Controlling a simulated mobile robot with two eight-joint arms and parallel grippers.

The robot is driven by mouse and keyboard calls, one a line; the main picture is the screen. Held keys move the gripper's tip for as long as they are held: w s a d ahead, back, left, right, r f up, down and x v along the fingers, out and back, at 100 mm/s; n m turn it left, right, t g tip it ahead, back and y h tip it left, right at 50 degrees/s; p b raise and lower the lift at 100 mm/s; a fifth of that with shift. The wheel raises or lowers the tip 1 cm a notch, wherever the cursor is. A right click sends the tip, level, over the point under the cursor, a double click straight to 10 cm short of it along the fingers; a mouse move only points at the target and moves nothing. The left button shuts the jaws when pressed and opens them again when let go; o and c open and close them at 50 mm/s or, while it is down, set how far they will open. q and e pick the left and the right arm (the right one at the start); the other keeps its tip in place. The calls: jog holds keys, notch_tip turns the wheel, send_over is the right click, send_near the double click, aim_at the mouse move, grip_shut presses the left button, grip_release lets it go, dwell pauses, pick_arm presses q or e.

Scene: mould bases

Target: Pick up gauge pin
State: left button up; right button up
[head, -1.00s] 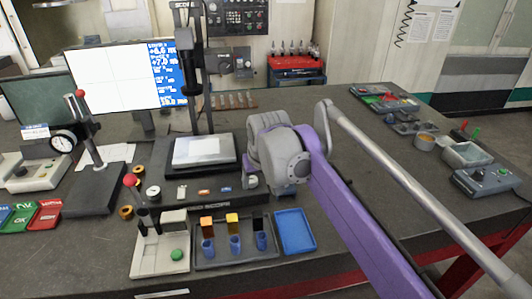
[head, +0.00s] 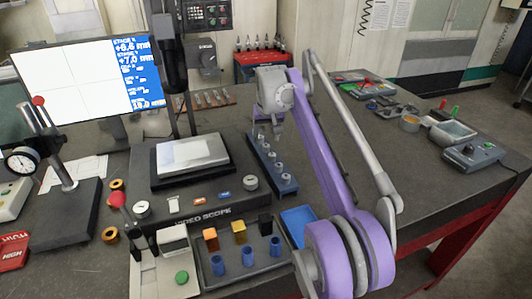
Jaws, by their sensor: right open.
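A narrow blue rack (head: 288,188) stands on the dark bench to the right of the video scope. Several short silver pins (head: 280,167) stand upright in it in a row; they look like gauge pins. My right gripper (head: 268,134) points down over the far end of this rack. Its jaws are open, and the far end of the rack is partly hidden behind them. I cannot tell whether a pin is between the fingers. My left gripper is not in view.
The video scope stage (head: 190,160) stands close to the left of the rack. A tray with blue cups (head: 248,252) and a blue tray (head: 298,222) lie in front. A brown pin holder (head: 212,100) is behind.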

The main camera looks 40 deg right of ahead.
aim_at(266, 145)
jog(key=x, duration=0.5)
jog(key=shift+d+f+b, duration=0.15)
jog(key=shift+f+b, duration=0.05)
jog(key=shift+b, duration=0.2)
jog(key=shift+r, duration=0.1)
grip_shut()
